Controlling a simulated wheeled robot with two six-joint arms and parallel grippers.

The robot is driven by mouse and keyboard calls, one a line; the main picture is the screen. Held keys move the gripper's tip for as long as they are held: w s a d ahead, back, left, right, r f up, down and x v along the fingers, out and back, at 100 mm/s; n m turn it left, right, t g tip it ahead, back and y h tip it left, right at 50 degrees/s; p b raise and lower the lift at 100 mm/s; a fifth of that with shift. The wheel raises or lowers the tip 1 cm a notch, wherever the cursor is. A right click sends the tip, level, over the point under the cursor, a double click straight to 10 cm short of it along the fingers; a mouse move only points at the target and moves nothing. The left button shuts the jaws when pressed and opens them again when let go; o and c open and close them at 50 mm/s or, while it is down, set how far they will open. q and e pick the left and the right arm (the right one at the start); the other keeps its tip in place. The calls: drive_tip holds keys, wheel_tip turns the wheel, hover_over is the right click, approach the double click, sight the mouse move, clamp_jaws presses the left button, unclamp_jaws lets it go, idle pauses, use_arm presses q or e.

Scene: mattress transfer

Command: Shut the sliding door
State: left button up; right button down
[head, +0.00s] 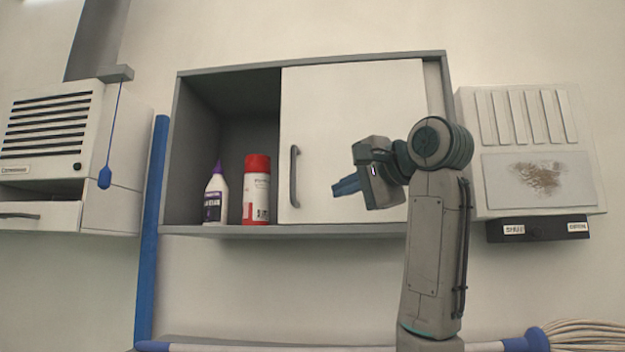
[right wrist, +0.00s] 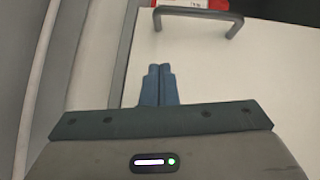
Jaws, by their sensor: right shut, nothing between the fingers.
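The white sliding door (head: 350,110) covers the right part of a grey wall cabinet (head: 300,229); the left part stands open. The door has a dark vertical handle (head: 294,177) near its left edge. My right gripper (head: 338,188) is in front of the door, to the right of the handle, shut and empty. In the right wrist view the blue fingertips (right wrist: 159,72) are together, apart from the handle (right wrist: 200,14), with the white door (right wrist: 230,75) beyond them. My left gripper is not in view.
In the open part stand a white bottle with a purple cap (head: 214,195) and a red-and-white can (head: 257,190). A blue pole (head: 152,230) stands left of the cabinet. A white vented unit (head: 50,120) hangs at the left, a white panel (head: 540,198) at the right.

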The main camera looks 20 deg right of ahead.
sight(299, 204)
drive_tip(key=w+a+p, duration=0.2)
drive_tip(key=w, duration=0.1)
drive_tip(key=w+a+p, duration=0.1)
drive_tip(key=w, duration=0.1)
drive_tip(key=shift+f, duration=0.4)
drive_tip(key=shift+w+a+f+p, duration=0.1)
drive_tip(key=shift+a+f+p, duration=0.1)
drive_tip(key=shift+a+p, duration=0.35)
drive_tip(key=shift+a, duration=0.1)
drive_tip(key=shift+w+f, duration=0.1)
